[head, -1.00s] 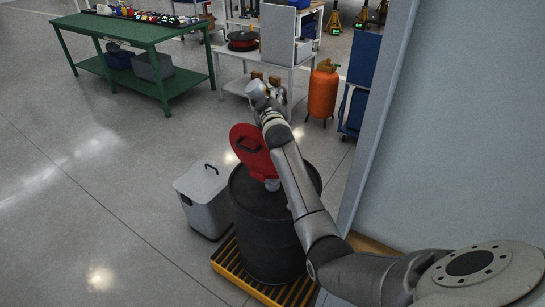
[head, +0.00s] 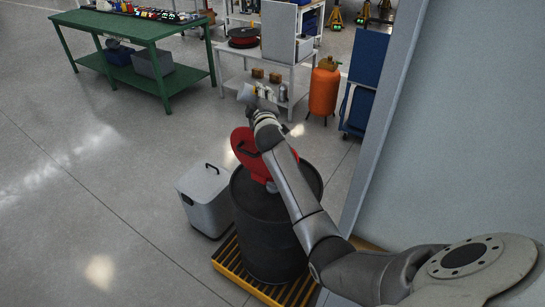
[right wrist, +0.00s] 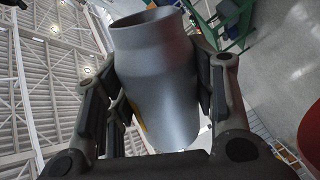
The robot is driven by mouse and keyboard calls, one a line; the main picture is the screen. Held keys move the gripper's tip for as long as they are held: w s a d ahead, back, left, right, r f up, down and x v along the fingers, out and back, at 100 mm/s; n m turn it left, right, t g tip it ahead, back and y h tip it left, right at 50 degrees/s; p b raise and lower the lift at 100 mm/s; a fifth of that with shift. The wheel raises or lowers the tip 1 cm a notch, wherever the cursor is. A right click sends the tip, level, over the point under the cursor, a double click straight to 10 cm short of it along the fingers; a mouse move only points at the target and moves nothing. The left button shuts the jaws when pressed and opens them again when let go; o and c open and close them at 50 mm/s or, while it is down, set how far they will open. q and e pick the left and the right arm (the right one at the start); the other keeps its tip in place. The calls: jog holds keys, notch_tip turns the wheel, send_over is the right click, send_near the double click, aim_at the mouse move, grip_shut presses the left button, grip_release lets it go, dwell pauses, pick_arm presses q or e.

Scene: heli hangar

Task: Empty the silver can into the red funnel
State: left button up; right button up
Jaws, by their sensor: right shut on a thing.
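My right gripper (head: 251,107) is shut on the silver can (head: 246,93), above and just beyond the red funnel (head: 243,147). In the head view the can looks tilted, leaning to the upper left. In the right wrist view the can (right wrist: 160,85) sits between both fingers of the gripper (right wrist: 158,85), with its open mouth at the top. Its contents are not visible. The funnel stands on top of a black drum (head: 265,225), its lid raised, and my right arm hides part of it. A red edge (right wrist: 311,130) shows at the right of the wrist view. My left gripper is not in view.
The drum stands on a yellow-edged pallet (head: 225,262). A grey lidded bin (head: 202,200) is left of it. Behind are a grey table (head: 232,55) with bottles below, an orange gas cylinder (head: 324,90) and a green workbench (head: 130,30). A wall (head: 450,130) stands right.

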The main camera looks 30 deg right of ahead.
jog(key=shift+s+a+r, duration=0.15)
jog(key=shift+s+r, duration=0.2)
jog(key=shift+w+f, duration=0.1)
jog(key=shift+w, duration=0.05)
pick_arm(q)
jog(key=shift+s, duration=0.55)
pick_arm(e)
jog(key=shift+w+f, duration=0.1)
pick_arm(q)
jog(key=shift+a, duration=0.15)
